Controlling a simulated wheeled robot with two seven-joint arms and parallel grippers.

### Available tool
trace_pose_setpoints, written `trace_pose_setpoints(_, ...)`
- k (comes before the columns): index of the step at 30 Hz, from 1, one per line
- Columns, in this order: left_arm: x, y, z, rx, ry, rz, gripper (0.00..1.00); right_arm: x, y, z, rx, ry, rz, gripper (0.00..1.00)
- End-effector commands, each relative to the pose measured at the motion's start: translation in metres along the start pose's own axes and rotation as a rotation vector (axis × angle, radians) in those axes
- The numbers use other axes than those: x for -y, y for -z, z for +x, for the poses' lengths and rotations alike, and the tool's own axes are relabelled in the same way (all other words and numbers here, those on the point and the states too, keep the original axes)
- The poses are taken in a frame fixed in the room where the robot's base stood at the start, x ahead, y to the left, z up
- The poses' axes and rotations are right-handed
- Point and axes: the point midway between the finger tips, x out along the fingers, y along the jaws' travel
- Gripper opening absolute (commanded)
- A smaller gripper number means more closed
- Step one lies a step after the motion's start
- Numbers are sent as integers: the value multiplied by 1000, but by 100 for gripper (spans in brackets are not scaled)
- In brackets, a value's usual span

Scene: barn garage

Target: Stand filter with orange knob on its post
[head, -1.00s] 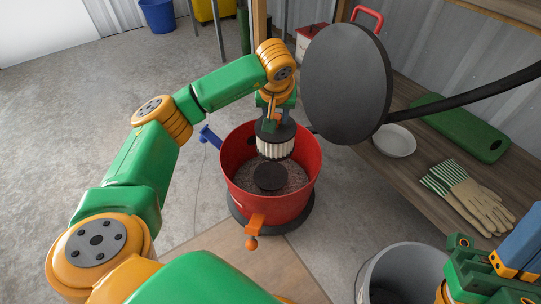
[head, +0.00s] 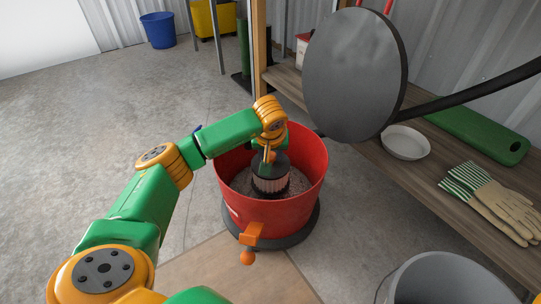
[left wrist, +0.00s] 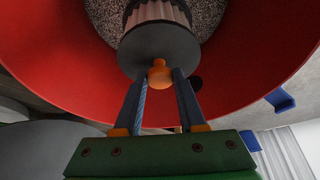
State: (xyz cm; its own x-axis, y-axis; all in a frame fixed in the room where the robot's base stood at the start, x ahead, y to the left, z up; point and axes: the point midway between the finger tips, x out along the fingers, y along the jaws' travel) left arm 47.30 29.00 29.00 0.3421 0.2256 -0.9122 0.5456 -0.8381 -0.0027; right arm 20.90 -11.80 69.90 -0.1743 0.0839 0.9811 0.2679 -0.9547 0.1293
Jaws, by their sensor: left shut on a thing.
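The filter (head: 271,182) has pale pleats, a dark grey cap and an orange knob (left wrist: 160,74) on top. It is upright inside the red drum (head: 287,214), near its middle. My left gripper (head: 270,155) reaches down into the drum from above and is shut on the orange knob, with one finger on each side in the left wrist view. The post is hidden beneath the filter, so I cannot tell whether the filter rests on it. The filter's pleats (left wrist: 157,12) also show in the left wrist view. My right gripper is out of view.
A round dark lid (head: 355,75) on a black arm stands at the drum's right rear. A grey bucket (head: 440,280) stands front right. The floor at left is clear.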

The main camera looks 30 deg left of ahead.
Motion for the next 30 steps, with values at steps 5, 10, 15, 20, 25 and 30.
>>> trace_pose_setpoints(5, 0, -1, 2, 0, 1, 0, 69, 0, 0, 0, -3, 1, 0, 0)
trace_pose_setpoints(10, 0, -1, 1, 0, 1, 0, 69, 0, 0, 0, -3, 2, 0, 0)
trace_pose_setpoints(15, 0, 2, -4, 0, 0, 0, 69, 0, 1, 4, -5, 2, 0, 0)
trace_pose_setpoints(20, 0, 5, -40, -2, -1, 2, 69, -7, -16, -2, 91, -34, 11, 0)
trace_pose_setpoints(25, 0, 5, -88, -2, 0, 2, 69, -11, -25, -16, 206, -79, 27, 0)
trace_pose_setpoints(30, 0, 3, -117, 0, -1, 0, 69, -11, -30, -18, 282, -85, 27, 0)
